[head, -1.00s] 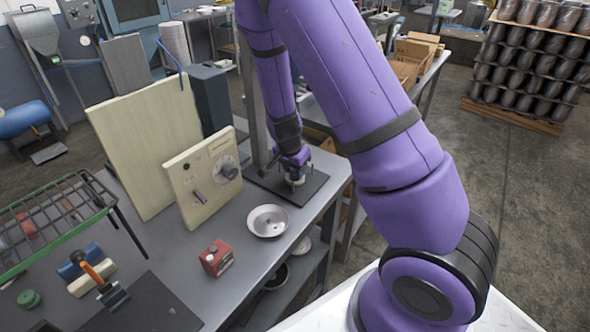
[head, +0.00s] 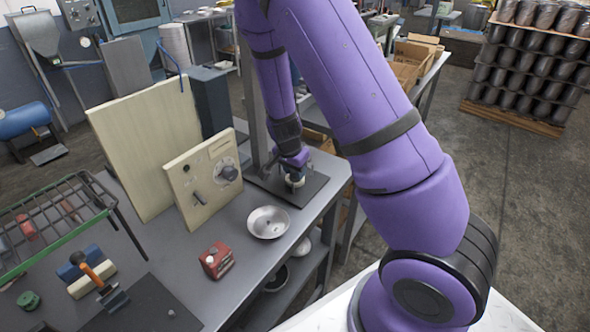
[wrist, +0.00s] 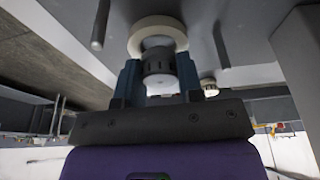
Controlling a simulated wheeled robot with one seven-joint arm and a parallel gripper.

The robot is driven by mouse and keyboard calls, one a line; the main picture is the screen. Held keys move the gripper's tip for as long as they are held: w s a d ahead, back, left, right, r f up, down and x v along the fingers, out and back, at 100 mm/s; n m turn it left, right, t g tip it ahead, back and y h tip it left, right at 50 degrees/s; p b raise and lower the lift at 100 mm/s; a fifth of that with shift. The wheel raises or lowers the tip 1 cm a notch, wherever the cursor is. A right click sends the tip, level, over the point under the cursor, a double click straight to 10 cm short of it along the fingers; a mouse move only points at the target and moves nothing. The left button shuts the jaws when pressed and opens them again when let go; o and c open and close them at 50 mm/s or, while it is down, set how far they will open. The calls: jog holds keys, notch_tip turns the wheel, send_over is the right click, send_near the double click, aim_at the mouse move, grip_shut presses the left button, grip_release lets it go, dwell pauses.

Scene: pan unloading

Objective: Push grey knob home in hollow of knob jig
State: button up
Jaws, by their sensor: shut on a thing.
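My gripper (wrist: 158,72) is shut on the grey knob (wrist: 158,66), with one dark finger on each side of it in the wrist view. A cream ring (wrist: 152,25), which looks like the knob jig, lies right beyond the knob. The knob's far end lines up with the ring's dark hollow; how deep it sits there I cannot tell. In the head view my gripper (head: 294,172) points down at the dark mat on the bench, where the pale jig (head: 296,183) shows only in part. The knob is mostly hidden there.
A dark upright post (head: 255,90) stands close behind my gripper. A cream panel with a dial (head: 205,180), a metal bowl (head: 268,222) and a red box (head: 213,262) are on the bench (head: 180,245).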

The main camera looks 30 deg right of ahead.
jog(key=shift+f, duration=0.35)
dwell(0.4)
jog(key=o, duration=1)
jog(key=v, duration=1.1)
jog(key=shift+s+f, duration=0.1)
